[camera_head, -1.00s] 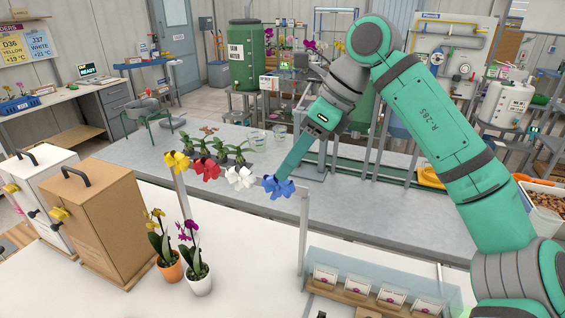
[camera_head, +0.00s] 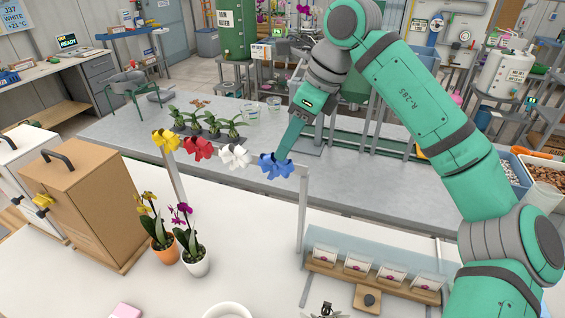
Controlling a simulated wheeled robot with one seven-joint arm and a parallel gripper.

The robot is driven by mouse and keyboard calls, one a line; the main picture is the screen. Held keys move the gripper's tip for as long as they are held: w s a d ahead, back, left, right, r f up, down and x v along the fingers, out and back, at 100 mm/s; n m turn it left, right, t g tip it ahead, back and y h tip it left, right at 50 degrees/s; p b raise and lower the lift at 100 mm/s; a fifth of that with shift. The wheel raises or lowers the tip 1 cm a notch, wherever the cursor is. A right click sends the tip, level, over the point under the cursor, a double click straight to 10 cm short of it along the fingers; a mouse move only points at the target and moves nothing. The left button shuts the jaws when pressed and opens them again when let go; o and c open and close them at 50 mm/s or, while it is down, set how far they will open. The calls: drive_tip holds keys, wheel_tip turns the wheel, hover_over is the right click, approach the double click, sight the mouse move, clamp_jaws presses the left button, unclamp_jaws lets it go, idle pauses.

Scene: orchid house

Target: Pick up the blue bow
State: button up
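The blue bow (camera_head: 275,167) is at the right end of a row of bows on a thin rack above the white bench. My gripper (camera_head: 284,156) reaches down from behind, and its fingertips are at the upper part of the blue bow. The fingers show edge-on as one teal slab, so I cannot tell whether they are closed on the bow. The bow is still level with the others in the row, close to the right post. The rail behind it is mostly hidden.
White (camera_head: 235,156), red (camera_head: 198,149) and yellow (camera_head: 165,141) bows sit left of it. The rack's right post (camera_head: 303,205) is close by. Potted orchids (camera_head: 195,262), a brown box (camera_head: 85,215) and a clear-shielded label tray (camera_head: 375,262) stand on the bench.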

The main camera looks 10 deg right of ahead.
sight(280, 164)
drive_tip(key=x, duration=0.4)
drive_tip(key=shift+w+a, duration=0.1)
drive_tip(key=shift+w, duration=0.1)
clamp_jaws()
drive_tip(key=shift+w, duration=0.2)
